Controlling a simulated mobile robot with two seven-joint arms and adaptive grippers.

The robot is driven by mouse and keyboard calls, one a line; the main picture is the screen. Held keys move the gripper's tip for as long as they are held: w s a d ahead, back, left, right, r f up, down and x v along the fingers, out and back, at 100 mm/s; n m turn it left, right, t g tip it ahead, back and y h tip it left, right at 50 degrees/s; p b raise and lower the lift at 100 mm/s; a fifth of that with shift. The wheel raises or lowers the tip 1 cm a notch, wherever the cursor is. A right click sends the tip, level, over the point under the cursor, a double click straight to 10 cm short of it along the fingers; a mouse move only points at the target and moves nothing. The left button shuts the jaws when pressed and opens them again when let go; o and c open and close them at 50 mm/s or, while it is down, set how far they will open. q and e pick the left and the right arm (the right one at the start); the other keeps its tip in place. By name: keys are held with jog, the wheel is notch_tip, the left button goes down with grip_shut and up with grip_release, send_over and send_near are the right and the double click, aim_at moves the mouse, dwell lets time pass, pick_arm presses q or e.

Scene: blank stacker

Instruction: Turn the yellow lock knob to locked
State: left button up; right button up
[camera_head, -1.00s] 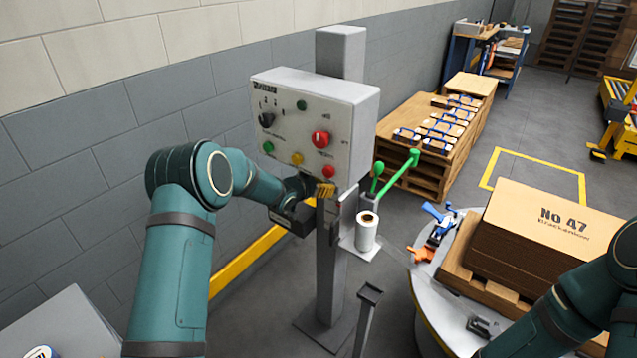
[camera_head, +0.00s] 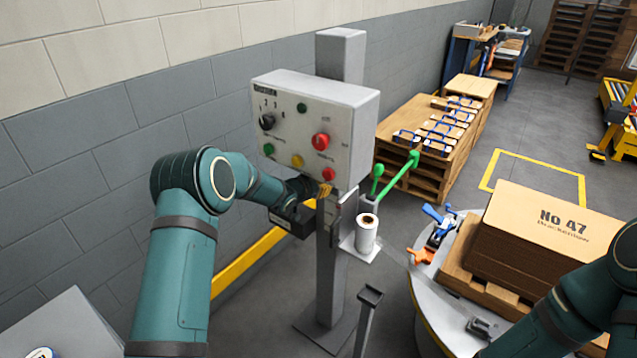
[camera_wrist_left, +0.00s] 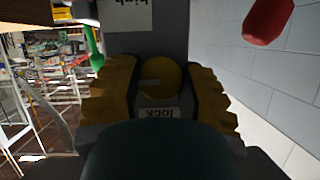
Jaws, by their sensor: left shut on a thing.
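The yellow lock knob (camera_wrist_left: 160,78) is round with a pale pointer mark, which lies roughly level in the left wrist view. A white "lock" label (camera_wrist_left: 160,113) sits beside it, upside down. My left gripper (camera_wrist_left: 160,85) has its ridged yellow pads on both sides of the knob and is shut on it. In the head view my left gripper (camera_head: 325,189) is at the grey post (camera_head: 331,270), just under the control box (camera_head: 345,105); the knob is hidden there. My right arm (camera_head: 575,310) shows at the lower right, its gripper out of view.
The box carries a black selector (camera_head: 266,122) and red, green and yellow buttons. A white film roll (camera_head: 367,232) and green-tipped levers (camera_head: 400,175) stand right of the post. A round table (camera_head: 428,300) with cartons (camera_head: 545,235) is at right.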

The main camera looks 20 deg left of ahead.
pick_arm(q)
jog(key=shift+a+r+p, duration=0.1)
jog(key=shift+r+p, duration=0.05)
jog(key=shift+p, duration=0.25)
jog(key=n+h+p, duration=0.2)
jog(key=n+p, duration=0.1)
jog(key=p, duration=0.3)
jog(key=shift+g+p, duration=0.4)
jog(key=shift+n+h, duration=0.3)
jog(key=shift+n, duration=0.2)
jog(key=shift+f+n+h+p, duration=0.2)
jog(key=shift+n+h+p, duration=0.15)
jog(key=shift+n+h, duration=0.25)
jog(key=shift+f+n+h+b, duration=0.1)
jog(key=shift+n+h+b, duration=0.25)
jog(key=shift+n, duration=0.25)
jog(key=shift+f+n+h+b, duration=0.1)
jog(key=shift+n+h+b, duration=0.55)
jog(key=shift+n, duration=0.35)
jog(key=n+h+b, duration=0.1)
jog(key=n+b, duration=0.2)
jog(key=shift+h, duration=0.3)
jog(key=shift+n+t, duration=0.3)
jog(key=shift+n, duration=0.3)
jog(key=shift+b, duration=0.3)
